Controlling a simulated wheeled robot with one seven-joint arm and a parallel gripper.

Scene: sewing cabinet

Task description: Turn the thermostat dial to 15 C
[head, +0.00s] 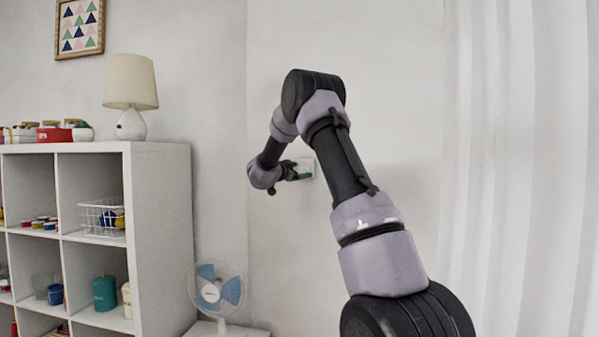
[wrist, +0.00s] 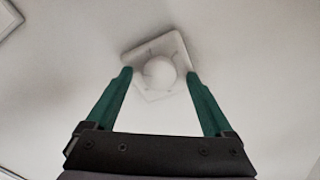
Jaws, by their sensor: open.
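The thermostat is a white square plate (wrist: 170,46) on the wall with a round white dial (wrist: 159,73) at its middle, seen in the wrist view. In the head view a part of the plate (head: 307,168) shows behind my gripper (head: 296,172). In the wrist view my gripper (wrist: 158,74) has two green fingers. They are open, one on each side of the dial, with the tips close to it. I cannot tell whether they touch it. The dial's marks are too faint to read.
A white shelf unit (head: 165,245) stands at the left with a lamp (head: 130,92) and boxes on top. A blue and white fan (head: 217,288) stands low on a small surface (head: 225,330). A white curtain (head: 520,160) hangs at the right.

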